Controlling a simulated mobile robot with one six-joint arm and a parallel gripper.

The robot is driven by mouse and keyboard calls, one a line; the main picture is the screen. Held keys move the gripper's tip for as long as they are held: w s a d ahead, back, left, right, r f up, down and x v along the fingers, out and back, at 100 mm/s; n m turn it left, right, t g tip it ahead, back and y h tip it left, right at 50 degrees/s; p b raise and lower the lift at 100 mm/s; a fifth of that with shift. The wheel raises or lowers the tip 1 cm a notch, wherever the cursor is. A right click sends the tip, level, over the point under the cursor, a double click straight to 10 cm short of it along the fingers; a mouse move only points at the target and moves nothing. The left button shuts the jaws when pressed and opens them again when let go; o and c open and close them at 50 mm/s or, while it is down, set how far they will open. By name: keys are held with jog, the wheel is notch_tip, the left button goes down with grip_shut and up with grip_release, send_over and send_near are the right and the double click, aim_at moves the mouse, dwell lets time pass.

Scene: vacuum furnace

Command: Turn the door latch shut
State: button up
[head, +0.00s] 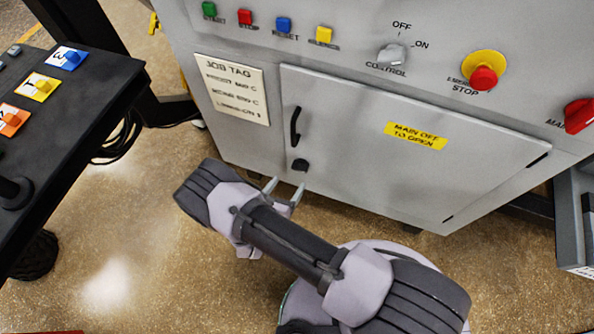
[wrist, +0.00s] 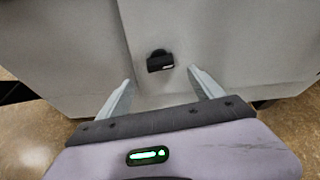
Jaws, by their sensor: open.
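The grey cabinet door (head: 370,148) looks closed, flush with the cabinet front. Its black door latch (head: 300,165) is a small knob near the door's lower left edge, below a black curved handle (head: 295,126). In the wrist view the latch (wrist: 160,60) appears as a short dark bar lying roughly level, beyond the fingertips and between them. My gripper (head: 284,188) is open and empty, just below and in front of the latch. In the wrist view the gripper's fingers (wrist: 160,74) stand wide apart, and neither visibly touches the latch.
Above the door are coloured buttons, a control knob (head: 392,55), a red stop button (head: 483,77) and a red main switch (head: 580,116). A job tag (head: 232,88) is left of the door. A black table (head: 60,120) stands at left; the floor between is clear.

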aim_at(298, 170)
jog(key=b+x, duration=0.2)
jog(key=x, duration=0.7)
jog(key=shift+w, duration=0.1)
jog(key=shift+c, duration=0.3)
jog(key=c, duration=1.3)
